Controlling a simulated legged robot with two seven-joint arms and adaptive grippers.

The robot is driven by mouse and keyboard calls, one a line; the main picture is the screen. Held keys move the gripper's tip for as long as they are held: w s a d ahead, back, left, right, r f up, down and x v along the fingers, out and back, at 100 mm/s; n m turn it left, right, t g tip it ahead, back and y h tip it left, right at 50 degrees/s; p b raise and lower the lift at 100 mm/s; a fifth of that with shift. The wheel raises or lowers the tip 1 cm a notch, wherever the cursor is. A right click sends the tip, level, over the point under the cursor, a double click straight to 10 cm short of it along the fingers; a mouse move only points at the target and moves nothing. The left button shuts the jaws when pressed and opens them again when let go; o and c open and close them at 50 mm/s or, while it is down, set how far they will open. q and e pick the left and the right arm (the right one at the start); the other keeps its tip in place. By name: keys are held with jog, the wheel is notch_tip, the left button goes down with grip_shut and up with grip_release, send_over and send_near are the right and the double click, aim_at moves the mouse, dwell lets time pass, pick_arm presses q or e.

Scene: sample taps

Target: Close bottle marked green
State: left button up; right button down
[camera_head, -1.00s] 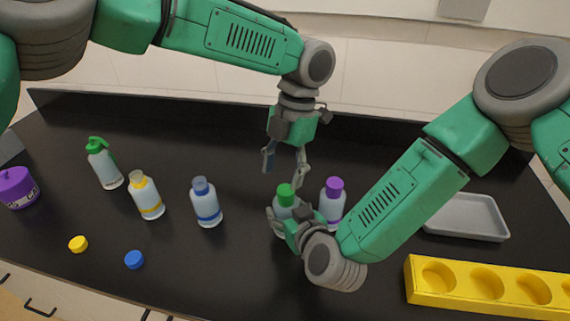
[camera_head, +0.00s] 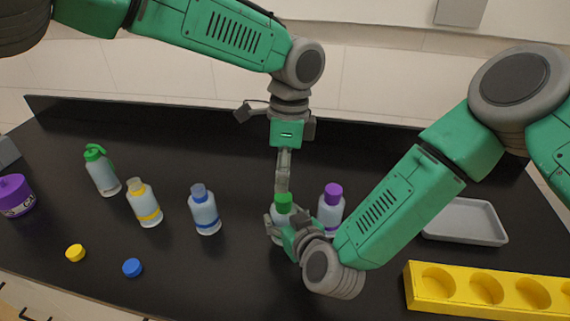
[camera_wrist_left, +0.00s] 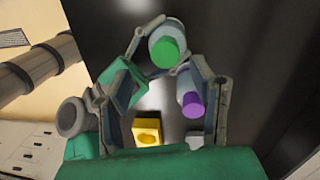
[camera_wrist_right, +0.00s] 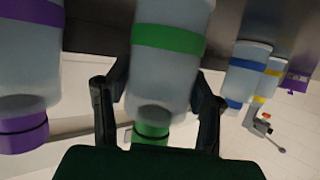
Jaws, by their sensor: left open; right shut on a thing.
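The green-marked bottle (camera_head: 281,226) stands upright on the black table with a green cap (camera_head: 283,199) on its top. Its green band (camera_wrist_right: 168,40) shows in the right wrist view. My right gripper (camera_head: 281,229) is shut on the bottle's body from the front. My left gripper (camera_head: 282,188) is open and points down just above the green cap. In the left wrist view the cap (camera_wrist_left: 165,52) lies beyond the open fingers. Whether the fingertips touch the cap, I cannot tell.
A purple-capped bottle (camera_head: 331,212) stands close on the right. Blue (camera_head: 205,214), yellow (camera_head: 146,207) and green spray (camera_head: 102,174) bottles stand left. Loose yellow (camera_head: 75,253) and blue (camera_head: 132,268) caps lie in front. A grey tray (camera_head: 462,236) and yellow rack (camera_head: 452,309) are right.

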aim_at(285, 195)
pick_arm(q)
jog(key=n, duration=0.7)
jog(key=shift+a+r, duration=0.15)
jog(key=shift+r, duration=0.05)
jog(key=n, duration=0.6)
jog(key=shift+r+t+h, duration=0.2)
jog(key=shift+t+h, duration=0.1)
jog(key=n, duration=0.6)
jog(key=shift+d+r+n, duration=0.2)
jog(key=shift+d+n, duration=0.1)
jog(key=shift+n, duration=0.1)
jog(key=n, duration=0.5)
jog(key=shift+a+r+n+t+h, duration=0.1)
jog(key=shift+r+n+t+h, duration=0.05)
jog(key=shift+n+t+h, duration=0.15)
jog(key=shift+f, duration=4)
